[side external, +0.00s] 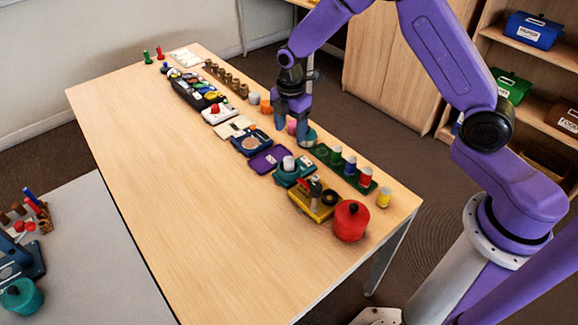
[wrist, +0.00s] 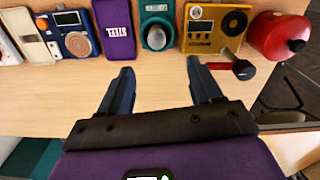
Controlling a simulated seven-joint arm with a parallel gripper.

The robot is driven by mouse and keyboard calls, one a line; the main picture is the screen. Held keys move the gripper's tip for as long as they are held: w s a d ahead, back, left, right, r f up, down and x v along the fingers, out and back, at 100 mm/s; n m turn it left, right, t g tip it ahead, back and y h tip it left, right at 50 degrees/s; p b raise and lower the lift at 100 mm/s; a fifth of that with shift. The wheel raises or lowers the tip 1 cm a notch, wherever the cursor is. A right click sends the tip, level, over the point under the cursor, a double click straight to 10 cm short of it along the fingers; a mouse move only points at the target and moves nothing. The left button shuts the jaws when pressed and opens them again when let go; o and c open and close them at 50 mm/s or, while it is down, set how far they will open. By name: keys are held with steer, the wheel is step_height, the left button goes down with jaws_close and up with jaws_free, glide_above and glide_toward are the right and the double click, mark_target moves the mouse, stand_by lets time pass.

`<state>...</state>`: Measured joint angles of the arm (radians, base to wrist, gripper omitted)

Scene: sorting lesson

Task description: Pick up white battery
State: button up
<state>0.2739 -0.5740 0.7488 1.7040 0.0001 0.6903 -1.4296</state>
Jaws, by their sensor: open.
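A small white cylinder (side external: 288,163), which looks like the white battery, stands upright at the teal device (side external: 284,179) in the side external view. I cannot tell whether it rests on the device or just behind it. I cannot make the battery out in the wrist view, though the teal device (wrist: 156,36) shows there beyond my fingers. My gripper (side external: 292,124) points down above the table in the side external view. In the wrist view my gripper (wrist: 160,68) is open, with bare wood between its fingers, and it is apart from the white cylinder.
Purple case (wrist: 112,32), yellow radio (wrist: 214,34) with a dark-knobbed lever (wrist: 240,69), and red pot (wrist: 275,38) line the row. A green rack (side external: 343,172) holds colored cylinders; a yellow cylinder (side external: 383,198) stands beside it. The table's left half (side external: 165,185) is clear.

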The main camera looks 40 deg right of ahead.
glide_above(289, 159)
steer(key=f, duration=0.6)
steer(key=shift+s+f, duration=0.1)
steer(key=shift+s, duration=0.1)
steer(key=shift+w+f, duration=0.15)
steer(key=shift+f, duration=1.2)
steer(key=shift+w+f, duration=0.1)
steer(key=shift+f, duration=1.25)
jaws_close()
